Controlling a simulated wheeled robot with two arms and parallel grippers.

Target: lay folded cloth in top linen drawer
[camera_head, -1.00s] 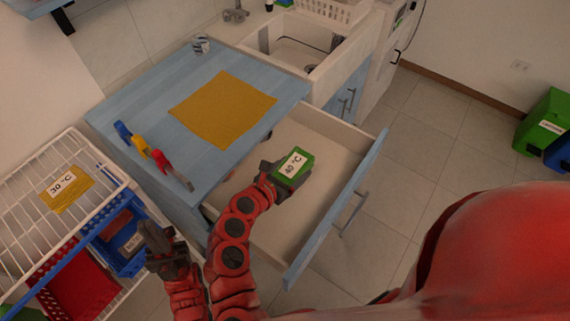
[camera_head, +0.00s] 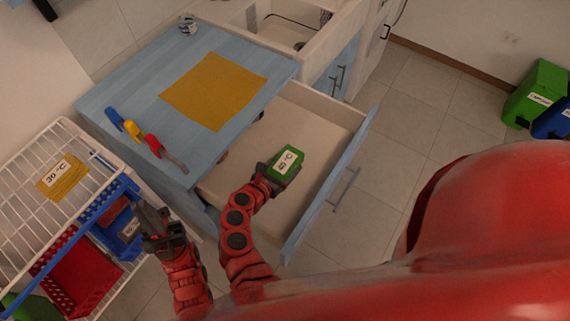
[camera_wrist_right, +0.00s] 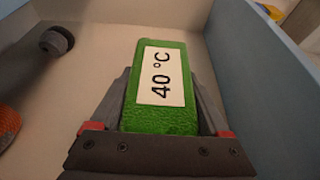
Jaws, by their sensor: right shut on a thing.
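A green folded cloth (camera_head: 287,165) with a white "40 °C" label is in my right gripper (camera_head: 270,175). In the right wrist view the cloth (camera_wrist_right: 160,100) sits between the two fingers of the shut gripper (camera_wrist_right: 165,110). The gripper is over the open top drawer (camera_head: 313,128) of the blue cabinet.
The white rack (camera_head: 70,150) holds a yellow "30 °C" cloth (camera_head: 62,180). The drawer front (camera_head: 340,180) sticks out over free floor.

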